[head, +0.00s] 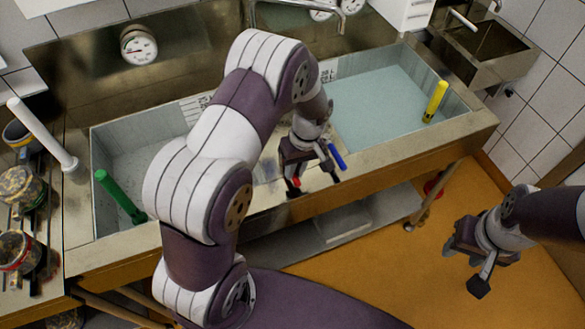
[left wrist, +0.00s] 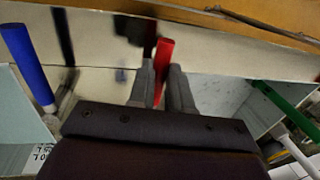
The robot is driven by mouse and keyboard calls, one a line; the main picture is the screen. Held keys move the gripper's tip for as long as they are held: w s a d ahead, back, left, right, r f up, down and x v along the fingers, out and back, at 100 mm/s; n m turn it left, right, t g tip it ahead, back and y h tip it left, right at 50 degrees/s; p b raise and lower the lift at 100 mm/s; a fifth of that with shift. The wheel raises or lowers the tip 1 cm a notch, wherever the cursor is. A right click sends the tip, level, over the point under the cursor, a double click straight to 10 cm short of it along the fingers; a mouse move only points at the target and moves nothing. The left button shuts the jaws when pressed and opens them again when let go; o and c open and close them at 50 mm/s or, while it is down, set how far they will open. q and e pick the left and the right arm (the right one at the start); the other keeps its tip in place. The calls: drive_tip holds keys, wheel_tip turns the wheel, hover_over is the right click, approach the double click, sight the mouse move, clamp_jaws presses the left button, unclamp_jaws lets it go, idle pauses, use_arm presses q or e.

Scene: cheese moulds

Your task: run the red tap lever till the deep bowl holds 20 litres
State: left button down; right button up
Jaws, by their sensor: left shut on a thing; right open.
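The red tap lever (head: 296,183) stands at the sink's front ledge, between the two bowls. My left gripper (head: 309,178) is shut on it; the left wrist view shows the red lever (left wrist: 164,62) between the fingers. The blue lever (head: 337,156) stands just right of it. The right bowl (head: 375,100) holds pale blue water. The left bowl (head: 125,150) looks grey, and my arm hides part of it; I cannot tell its water level. Scale plates on the back walls are partly hidden and too small to read. My right gripper (head: 466,267) is open and empty, over the floor.
A green handle (head: 120,196) leans in the left bowl and a yellow one (head: 435,102) in the right bowl. A round dial (head: 138,45) is on the backsplash. A spout (head: 341,20) hangs behind. Jars (head: 20,190) stand at far left.

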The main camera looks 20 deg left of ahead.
use_arm(q)
drive_tip(key=shift+w+r, duration=0.1)
drive_tip(key=c, duration=1.3)
unclamp_jaws()
drive_tip(key=shift+o, duration=1.2)
drive_tip(key=shift+d, duration=0.1)
wheel_tip(320, 180, up, 12)
drive_tip(key=w+d+p, duration=0.1)
drive_tip(key=shift+w+d+r+p, duration=0.2)
drive_tip(key=shift+w+d+p, duration=0.15)
drive_tip(key=shift+p, duration=0.05)
